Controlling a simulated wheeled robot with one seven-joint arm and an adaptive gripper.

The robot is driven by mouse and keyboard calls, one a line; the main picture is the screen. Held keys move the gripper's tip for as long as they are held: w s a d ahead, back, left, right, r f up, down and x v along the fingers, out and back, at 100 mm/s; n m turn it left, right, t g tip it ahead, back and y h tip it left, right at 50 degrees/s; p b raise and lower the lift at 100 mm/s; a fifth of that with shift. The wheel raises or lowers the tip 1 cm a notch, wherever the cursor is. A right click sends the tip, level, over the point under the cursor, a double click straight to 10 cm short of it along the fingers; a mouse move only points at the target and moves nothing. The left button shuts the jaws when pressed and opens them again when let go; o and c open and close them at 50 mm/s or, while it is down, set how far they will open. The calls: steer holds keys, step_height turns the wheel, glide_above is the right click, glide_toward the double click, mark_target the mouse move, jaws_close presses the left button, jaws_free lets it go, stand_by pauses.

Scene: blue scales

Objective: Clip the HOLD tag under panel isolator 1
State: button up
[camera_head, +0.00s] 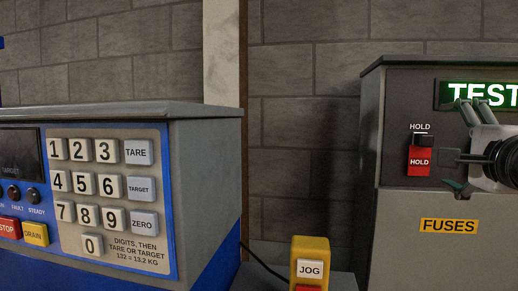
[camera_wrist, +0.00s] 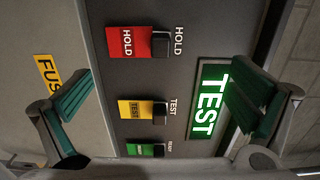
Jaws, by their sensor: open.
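The red HOLD tag (camera_head: 420,161) sits directly under a black isolator switch (camera_head: 423,140) labelled HOLD on the grey panel. In the wrist view the red tag (camera_wrist: 127,42) lies beside that black switch (camera_wrist: 160,43), against the panel face; whether it is clipped on cannot be told. My gripper (camera_head: 461,152) is just right of the tag in the head view. The wrist view shows its two green-padded fingers (camera_wrist: 163,105) spread wide with nothing held. A yellow TEST tag (camera_wrist: 136,110) and a green tag (camera_wrist: 141,150) sit beside two other black switches. My gripper hides those in the head view.
A lit green TEST display (camera_head: 484,95) is above. A yellow FUSES label (camera_head: 449,225) is lower on the panel. A blue-and-grey keypad console (camera_head: 205,180) stands left, and a yellow JOG box (camera_head: 310,250) is between. Brick wall stands behind.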

mark_target(428, 141)
steer(key=shift+w, duration=0.1)
stand_by(0.3)
steer(key=b+x, duration=0.2)
steer(key=x, duration=0.5)
steer(key=shift+w+f+b, duration=0.2)
steer(key=shift+w+b, duration=0.1)
steer(key=shift+b, duration=0.05)
steer(key=shift+w+d+r+b, duration=0.2)
steer(key=shift+w+d+b, duration=0.1)
steer(key=shift+w+b, duration=0.25)
steer(key=shift+w+f+b, duration=0.1)
steer(key=shift+f+b, duration=0.7)
steer(key=shift+b, duration=0.25)
stand_by(0.6)
steer(key=c, duration=2)
jaws_close()
